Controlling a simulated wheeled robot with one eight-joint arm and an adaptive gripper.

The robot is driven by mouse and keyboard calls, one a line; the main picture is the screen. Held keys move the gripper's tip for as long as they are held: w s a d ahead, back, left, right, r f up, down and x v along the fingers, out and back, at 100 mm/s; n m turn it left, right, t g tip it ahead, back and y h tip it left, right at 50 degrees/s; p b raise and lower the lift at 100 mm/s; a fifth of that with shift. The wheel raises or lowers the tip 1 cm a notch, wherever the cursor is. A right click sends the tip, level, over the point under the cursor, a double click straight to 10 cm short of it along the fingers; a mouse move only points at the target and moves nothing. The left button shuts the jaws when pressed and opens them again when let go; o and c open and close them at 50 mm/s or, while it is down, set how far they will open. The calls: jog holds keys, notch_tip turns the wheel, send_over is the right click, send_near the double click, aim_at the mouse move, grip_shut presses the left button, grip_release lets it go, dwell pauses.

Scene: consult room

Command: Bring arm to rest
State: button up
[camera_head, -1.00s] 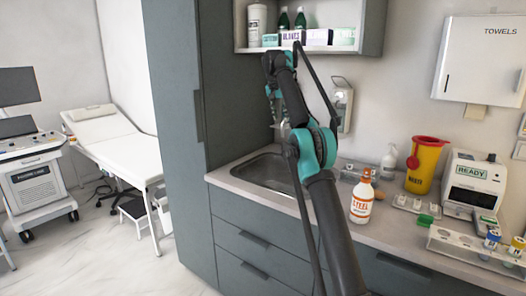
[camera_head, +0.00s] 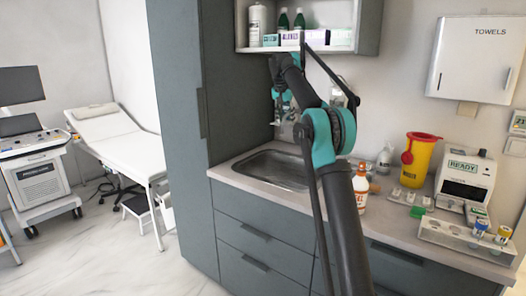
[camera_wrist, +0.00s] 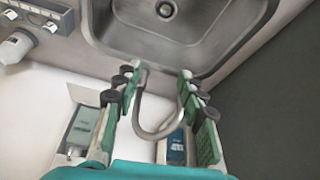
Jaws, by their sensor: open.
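My arm reaches up from the bottom of the head view, bends at a teal elbow, and ends near the wall shelf. My gripper (camera_head: 283,122) hangs from its end over the back of the sink (camera_head: 270,168), small and partly dark there. In the wrist view my gripper (camera_wrist: 158,78) shows two green-padded fingers spread apart. Nothing is held between them. The curved metal faucet (camera_wrist: 150,132) shows between and beyond the fingers, and the sink basin (camera_wrist: 225,38) is at the top. Whether the fingers touch the faucet I cannot tell.
The open wall shelf (camera_head: 298,48) with bottles and boxes is close to my wrist. A tall grey cabinet (camera_head: 180,130) stands left. An orange-labelled spray bottle (camera_head: 361,188), partly behind my arm, a yellow bin (camera_head: 420,162) and an analyser (camera_head: 465,178) stand on the counter.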

jog(key=s+d+f+n, duration=0.1)
jog(key=s+d+f, duration=0.2)
jog(key=s+f, duration=0.9)
jog(key=s+d+f+n+y, duration=0.1)
jog(key=s+f, duration=1.1)
jog(key=s, duration=1.2)
jog(key=s+d+f+n, duration=0.3)
jog(key=s+d+f, duration=0.2)
jog(key=s+f, duration=0.7)
jog(key=s, duration=0.7)
jog(key=shift+y, duration=0.4)
